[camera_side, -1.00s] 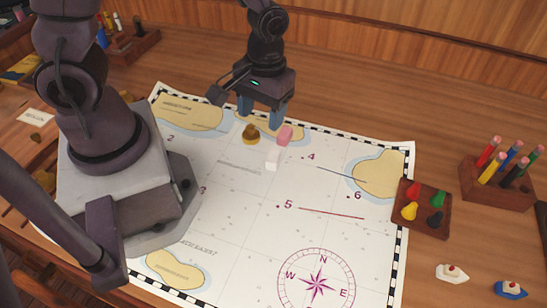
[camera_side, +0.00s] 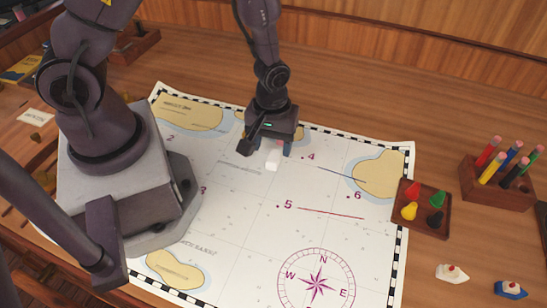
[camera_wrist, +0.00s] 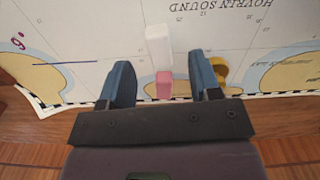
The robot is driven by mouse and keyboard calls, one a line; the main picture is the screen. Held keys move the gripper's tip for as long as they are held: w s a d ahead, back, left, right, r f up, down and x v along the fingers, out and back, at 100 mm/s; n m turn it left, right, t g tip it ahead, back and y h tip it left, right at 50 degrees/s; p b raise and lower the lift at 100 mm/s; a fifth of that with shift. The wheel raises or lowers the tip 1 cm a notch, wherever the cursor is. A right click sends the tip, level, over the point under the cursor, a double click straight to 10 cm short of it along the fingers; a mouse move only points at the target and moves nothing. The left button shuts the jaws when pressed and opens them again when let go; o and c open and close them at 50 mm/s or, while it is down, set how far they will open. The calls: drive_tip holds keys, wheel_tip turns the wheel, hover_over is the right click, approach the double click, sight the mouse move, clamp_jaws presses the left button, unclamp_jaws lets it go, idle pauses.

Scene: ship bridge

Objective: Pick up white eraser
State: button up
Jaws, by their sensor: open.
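The white eraser (camera_wrist: 158,48) lies on the sea chart, with a pink block (camera_wrist: 164,85) at its end on the gripper's side; I cannot tell whether the pink part is joined to it. In the side view the white eraser (camera_side: 272,160) shows just in front of my gripper, and the pink part is mostly hidden. My gripper (camera_wrist: 164,88) is open, with its blue fingers on either side of the pink block and the white part beyond the fingertips. It also shows low over the chart in the side view (camera_side: 268,146).
A yellow-brown knob (camera_wrist: 220,70) stands close beside the right finger in the wrist view. The chart (camera_side: 240,225) is mostly clear in front. A tray of coloured pieces (camera_side: 421,228), a pencil block (camera_side: 497,186) and two small boats (camera_side: 452,273) are on the right.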

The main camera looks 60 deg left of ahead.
sight(273, 157)
drive_tip(key=shift+w+f, duration=0.1)
drive_tip(key=shift+f, duration=2.2)
drive_tip(key=c, duration=1)
drive_tip(key=shift+r, duration=0.1)
wheel_tip(273, 157, up, 10)
drive_tip(key=shift+f, duration=0.1)
